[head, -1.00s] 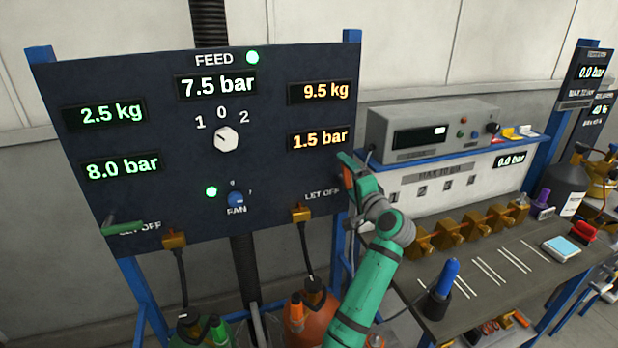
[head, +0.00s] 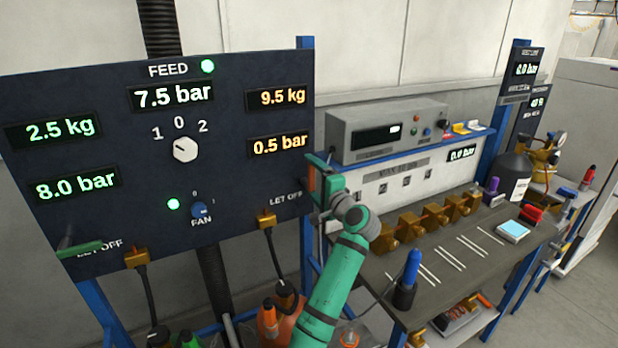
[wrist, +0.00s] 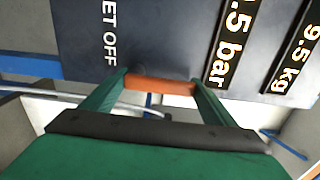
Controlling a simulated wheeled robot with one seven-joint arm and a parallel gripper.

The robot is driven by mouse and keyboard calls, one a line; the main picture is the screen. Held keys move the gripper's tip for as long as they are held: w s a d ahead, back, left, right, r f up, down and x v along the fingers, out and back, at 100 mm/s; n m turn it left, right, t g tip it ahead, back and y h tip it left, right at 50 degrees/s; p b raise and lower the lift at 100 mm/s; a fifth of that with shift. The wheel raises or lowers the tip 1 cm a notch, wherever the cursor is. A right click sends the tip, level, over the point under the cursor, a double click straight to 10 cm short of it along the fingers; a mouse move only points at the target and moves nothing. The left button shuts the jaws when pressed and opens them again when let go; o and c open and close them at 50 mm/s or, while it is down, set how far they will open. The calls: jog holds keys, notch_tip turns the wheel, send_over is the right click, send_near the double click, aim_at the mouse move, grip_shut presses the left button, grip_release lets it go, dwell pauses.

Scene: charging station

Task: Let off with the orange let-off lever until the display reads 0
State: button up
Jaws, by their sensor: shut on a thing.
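The orange let-off lever (wrist: 160,86) shows in the wrist view between the two fingers of my gripper (wrist: 155,84), which is shut on it. In the head view my gripper (head: 318,180) is at the right edge of the dark panel (head: 100,100), beside the right LET OFF label, and hides most of the lever. The orange pressure display (head: 280,145) reads 0.5 bar. The orange weight display (head: 283,97) above it reads 9.5 kg. In the wrist view the pressure display (wrist: 230,45) is partly cut off.
A green lever (head: 80,249) is at the panel's lower left; the green displays read 2.5 kg and 8.0 bar. The feed knob (head: 185,149) and fan knob (head: 198,209) are mid-panel. A workbench (head: 440,265) with brass blocks stands right of my arm.

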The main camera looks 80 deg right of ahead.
jog(key=o, duration=1.5)
jog(key=shift+s, duration=0.1)
jog(key=v, duration=1)
jog(key=shift+a, duration=0.35)
jog(key=shift+s, duration=0.25)
